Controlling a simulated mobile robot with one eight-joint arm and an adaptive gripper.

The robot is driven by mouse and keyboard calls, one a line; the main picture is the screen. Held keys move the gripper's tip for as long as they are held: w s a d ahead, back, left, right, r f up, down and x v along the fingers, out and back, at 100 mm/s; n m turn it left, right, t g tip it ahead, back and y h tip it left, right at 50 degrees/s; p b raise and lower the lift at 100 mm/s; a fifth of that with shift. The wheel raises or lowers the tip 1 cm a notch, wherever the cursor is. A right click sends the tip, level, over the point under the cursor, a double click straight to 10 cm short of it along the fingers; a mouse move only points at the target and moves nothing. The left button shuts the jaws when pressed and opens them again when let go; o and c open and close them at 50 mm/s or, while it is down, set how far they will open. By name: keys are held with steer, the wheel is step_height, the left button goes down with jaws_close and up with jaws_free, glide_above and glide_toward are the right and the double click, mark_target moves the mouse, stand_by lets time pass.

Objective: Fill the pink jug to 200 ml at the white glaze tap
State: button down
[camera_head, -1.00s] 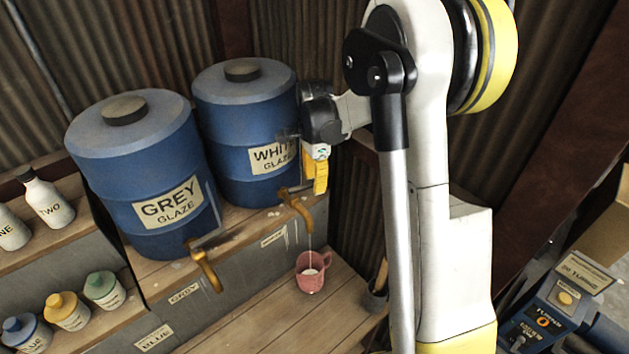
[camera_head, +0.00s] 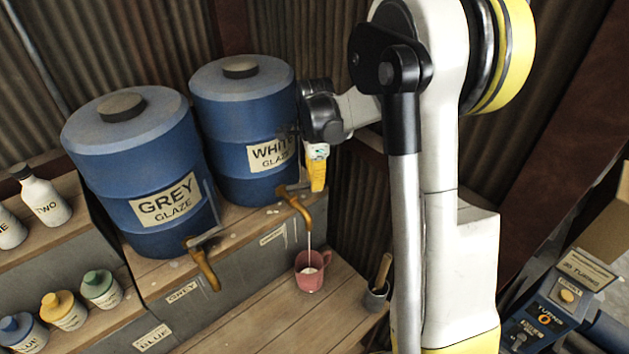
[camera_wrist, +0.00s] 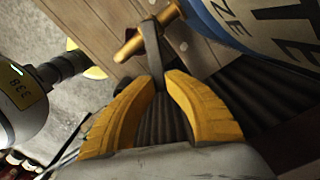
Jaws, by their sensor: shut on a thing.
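The pink jug (camera_head: 311,281) stands upright on the lower wooden shelf under the brass white glaze tap (camera_head: 296,203). A thin white stream (camera_head: 309,243) runs from the spout into the jug, and white liquid shows inside. The level in ml cannot be read. The blue white glaze barrel (camera_head: 240,130) stands behind the tap. My gripper (camera_wrist: 160,82), with yellow fingers, is shut on the grey tap handle (camera_wrist: 154,50) in the wrist view. In the head view my gripper (camera_head: 318,184) is beside the tap's right side, above the jug. The jug is not clearly visible in the wrist view.
The grey glaze barrel (camera_head: 145,180) and its brass tap (camera_head: 203,265) are to the left. A dark pot with a wooden handle (camera_head: 376,296) stands right of the jug. Several bottles (camera_head: 65,309) line the left shelves. A blue turns machine (camera_head: 552,308) is at lower right.

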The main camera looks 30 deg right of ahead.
steer(key=c, duration=1.4)
jaws_free()
step_height(320, 180, up, 12)
